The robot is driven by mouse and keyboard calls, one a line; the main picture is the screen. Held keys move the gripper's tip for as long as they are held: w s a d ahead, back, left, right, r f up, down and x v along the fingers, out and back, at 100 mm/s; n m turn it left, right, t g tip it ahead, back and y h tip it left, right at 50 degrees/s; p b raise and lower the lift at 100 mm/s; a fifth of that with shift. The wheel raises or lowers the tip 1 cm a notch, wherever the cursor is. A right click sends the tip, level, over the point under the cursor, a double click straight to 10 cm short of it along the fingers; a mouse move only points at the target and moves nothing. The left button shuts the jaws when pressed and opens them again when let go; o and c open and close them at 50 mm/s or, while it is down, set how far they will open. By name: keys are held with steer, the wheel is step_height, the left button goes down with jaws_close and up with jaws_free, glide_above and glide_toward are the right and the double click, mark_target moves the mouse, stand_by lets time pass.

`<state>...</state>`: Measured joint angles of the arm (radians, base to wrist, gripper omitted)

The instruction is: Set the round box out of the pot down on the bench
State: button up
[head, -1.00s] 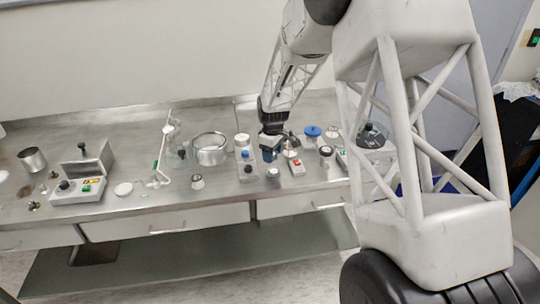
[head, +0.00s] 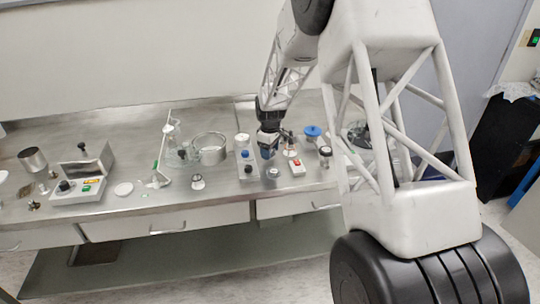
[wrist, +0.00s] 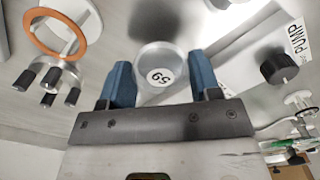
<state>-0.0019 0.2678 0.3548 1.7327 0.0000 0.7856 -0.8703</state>
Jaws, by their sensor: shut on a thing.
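In the wrist view my gripper (wrist: 163,85) has its two blue fingers on either side of a pale round box (wrist: 160,58) with a "59" label and is shut on it. In the head view my gripper (head: 268,152) is low over the bench (head: 230,190), right of the shiny metal pot (head: 210,158). The box is outside the pot. The box cannot be made out in the head view, and I cannot tell whether it touches the bench.
A white panel with knobs (head: 248,172) stands just left of my gripper, and a small box with a red switch (head: 295,166) stands to its right. The wrist view shows an orange ring (wrist: 36,40) and a box marked PUMP (wrist: 240,60) close by. Bare bench lies along the front.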

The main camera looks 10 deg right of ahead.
steer(key=shift+f, duration=1.1)
steer(key=shift+f, duration=0.15)
steer(key=o, duration=0.9)
step_height(320, 180, up, 12)
steer(key=shift+r, duration=0.2)
